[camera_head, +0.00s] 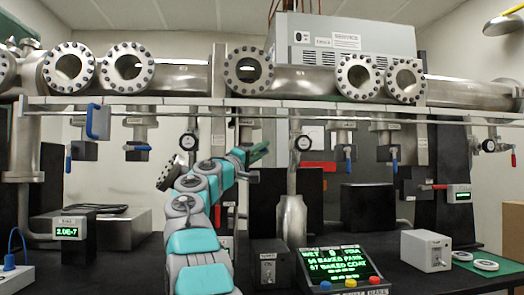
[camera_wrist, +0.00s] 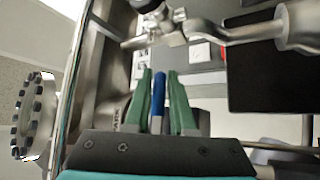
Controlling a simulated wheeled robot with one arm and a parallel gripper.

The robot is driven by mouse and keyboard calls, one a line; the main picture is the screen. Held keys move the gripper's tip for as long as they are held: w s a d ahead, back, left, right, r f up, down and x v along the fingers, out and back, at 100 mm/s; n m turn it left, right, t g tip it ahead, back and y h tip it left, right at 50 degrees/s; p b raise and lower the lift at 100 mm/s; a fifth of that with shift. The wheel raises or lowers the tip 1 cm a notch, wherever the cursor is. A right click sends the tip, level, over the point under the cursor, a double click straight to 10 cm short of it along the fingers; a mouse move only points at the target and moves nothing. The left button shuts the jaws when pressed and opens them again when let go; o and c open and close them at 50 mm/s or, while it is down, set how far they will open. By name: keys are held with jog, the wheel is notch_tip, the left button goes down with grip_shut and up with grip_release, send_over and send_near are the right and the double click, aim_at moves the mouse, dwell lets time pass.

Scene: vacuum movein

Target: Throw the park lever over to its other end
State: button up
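My gripper (camera_head: 260,150) is raised at the pipe rack's underside in the head view, its green fingers tilted up to the right. In the wrist view my gripper (camera_wrist: 159,75) has its two green fingers apart, with a blue lever (camera_wrist: 158,88) between them. Narrow gaps show on both sides of the lever, so the fingers seem to be around it without clamping. A partly covered label beside it appears to read PARK (camera_wrist: 117,116). The lever's base is hidden by the gripper. In the head view this lever is hidden behind my gripper and arm.
Other blue-handled valves (camera_head: 348,158) hang along the rack. A red handle (camera_head: 318,167) is just right of my gripper. A steel bottle (camera_head: 292,218) and a green display panel (camera_head: 340,268) stand on the dark bench. A flange (camera_wrist: 33,115) lies left in the wrist view.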

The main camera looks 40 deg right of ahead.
grip_shut()
dwell(1.0)
